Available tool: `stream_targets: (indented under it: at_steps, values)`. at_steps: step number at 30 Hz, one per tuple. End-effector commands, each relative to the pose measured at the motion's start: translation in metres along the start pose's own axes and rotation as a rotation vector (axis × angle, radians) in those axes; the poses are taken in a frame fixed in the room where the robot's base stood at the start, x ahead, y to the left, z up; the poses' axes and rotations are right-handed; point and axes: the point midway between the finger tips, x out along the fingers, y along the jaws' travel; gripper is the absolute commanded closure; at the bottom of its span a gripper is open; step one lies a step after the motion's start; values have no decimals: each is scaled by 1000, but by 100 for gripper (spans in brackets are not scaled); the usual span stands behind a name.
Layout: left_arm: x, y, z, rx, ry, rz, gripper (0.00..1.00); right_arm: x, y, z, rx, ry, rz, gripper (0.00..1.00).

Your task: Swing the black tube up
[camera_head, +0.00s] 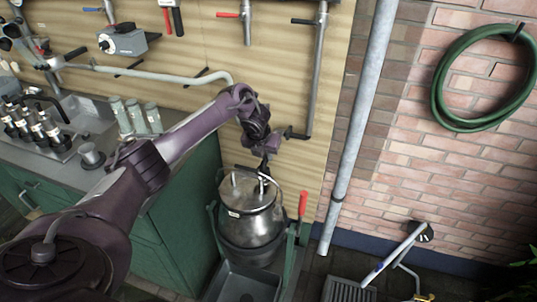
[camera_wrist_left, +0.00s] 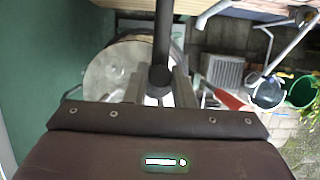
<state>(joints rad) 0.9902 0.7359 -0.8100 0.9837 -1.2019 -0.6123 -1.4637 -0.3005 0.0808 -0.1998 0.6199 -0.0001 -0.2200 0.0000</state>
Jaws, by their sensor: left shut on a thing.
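The black tube (camera_wrist_left: 163,35) runs straight up the left wrist view from between my gripper's fingers, with a rounded joint near them. In the head view, a short dark length of the tube (camera_head: 247,171) shows above the lid of a steel churn (camera_head: 248,222). My left gripper (camera_head: 265,165) reaches down over the churn and is shut on the tube; it also shows in the left wrist view (camera_wrist_left: 160,88). The fingertips are small and dark in the head view, and the arm hides part of the tube. My right gripper is not in view.
The churn sits in a green frame with a red lever (camera_head: 303,203) at its right. A black-ended wall pipe (camera_head: 297,133) is close to my wrist. A grey pipe (camera_head: 355,120) stands right of it. A counter (camera_head: 75,160) with bottles lies left.

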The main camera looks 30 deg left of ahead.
Motion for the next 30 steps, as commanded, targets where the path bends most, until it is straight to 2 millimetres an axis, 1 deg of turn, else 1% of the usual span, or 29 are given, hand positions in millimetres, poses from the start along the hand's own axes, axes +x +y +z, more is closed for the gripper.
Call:
stream_targets:
  at_steps: [1,13,26,30]
  values:
    - [-4,0,3,-2,-4,-1,90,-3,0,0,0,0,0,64]
    - [-6,0,4,-3,-5,0,90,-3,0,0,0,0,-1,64]
    - [-29,0,21,-3,-6,0,90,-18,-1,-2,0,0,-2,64]
    - [-31,0,23,-2,-5,0,90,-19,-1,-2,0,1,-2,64]
